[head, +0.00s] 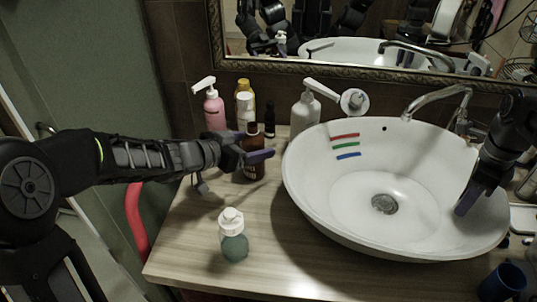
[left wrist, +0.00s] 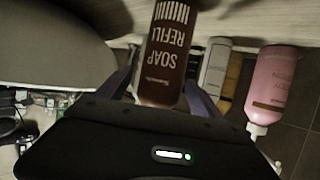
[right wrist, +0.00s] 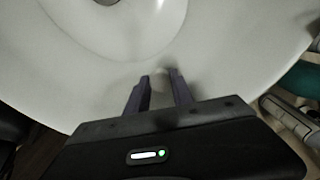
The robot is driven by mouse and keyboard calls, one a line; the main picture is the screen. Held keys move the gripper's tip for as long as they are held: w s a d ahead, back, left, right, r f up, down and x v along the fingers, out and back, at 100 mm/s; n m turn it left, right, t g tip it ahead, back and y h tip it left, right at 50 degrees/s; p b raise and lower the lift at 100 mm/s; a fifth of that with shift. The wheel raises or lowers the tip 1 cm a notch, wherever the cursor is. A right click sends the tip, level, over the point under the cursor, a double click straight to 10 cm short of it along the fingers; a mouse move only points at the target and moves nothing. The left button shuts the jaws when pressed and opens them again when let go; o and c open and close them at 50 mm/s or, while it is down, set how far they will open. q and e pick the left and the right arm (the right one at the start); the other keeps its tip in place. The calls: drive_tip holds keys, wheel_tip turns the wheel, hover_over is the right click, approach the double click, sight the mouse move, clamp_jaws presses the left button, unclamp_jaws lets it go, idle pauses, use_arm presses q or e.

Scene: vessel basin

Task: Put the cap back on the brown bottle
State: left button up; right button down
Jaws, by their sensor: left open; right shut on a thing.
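The brown bottle (head: 251,172) stands upright on the counter, left of the basin. In the left wrist view it shows as a brown bottle (left wrist: 163,55) labelled "SOAP REFILL". My left gripper (head: 252,156) is open, with a finger on either side of the bottle. My right gripper (head: 464,204) points down over the right inside of the basin. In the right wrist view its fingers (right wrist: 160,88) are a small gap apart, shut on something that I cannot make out. I cannot identify the cap in any view.
The white basin (head: 345,190) fills the right of the counter (head: 190,245). A green bottle with a white top (head: 233,240) stands at the front. A pink pump bottle (head: 214,113) and a white pump bottle (head: 304,115) stand behind. A dark blue cup (head: 503,282) is front right.

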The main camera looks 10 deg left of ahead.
use_arm(q)
drive_tip(key=c, duration=1.6)
